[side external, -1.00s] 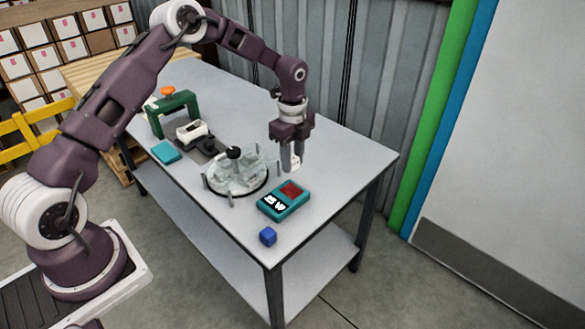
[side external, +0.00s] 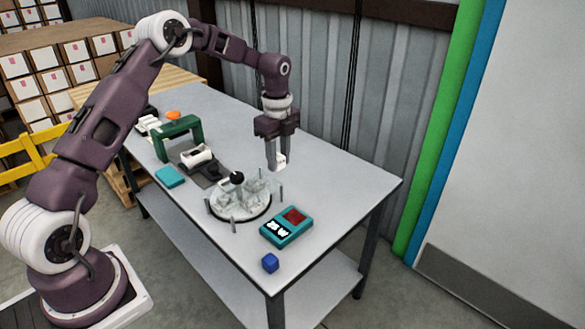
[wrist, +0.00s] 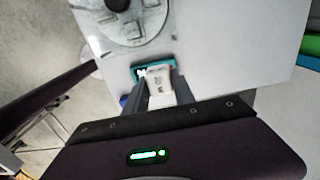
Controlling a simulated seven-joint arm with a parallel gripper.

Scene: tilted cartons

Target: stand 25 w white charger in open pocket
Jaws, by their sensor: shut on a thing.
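My gripper (side external: 277,164) is shut on a white charger (side external: 280,160) and holds it above the table, behind the round tray in the side view. In the wrist view the charger (wrist: 158,79) shows between the two fingers, with small unreadable print on its face. The round clear tray (side external: 240,215) has upright dividers, pale items inside and a black knob (side external: 237,178) at its centre. Short posts stand around it. I cannot tell which of its pockets is open. The tray also shows at the top of the wrist view (wrist: 124,29).
A green arch (side external: 178,126), a white item (side external: 197,157) on a dark base and a teal block (side external: 170,176) stand left. The right tabletop is clear.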

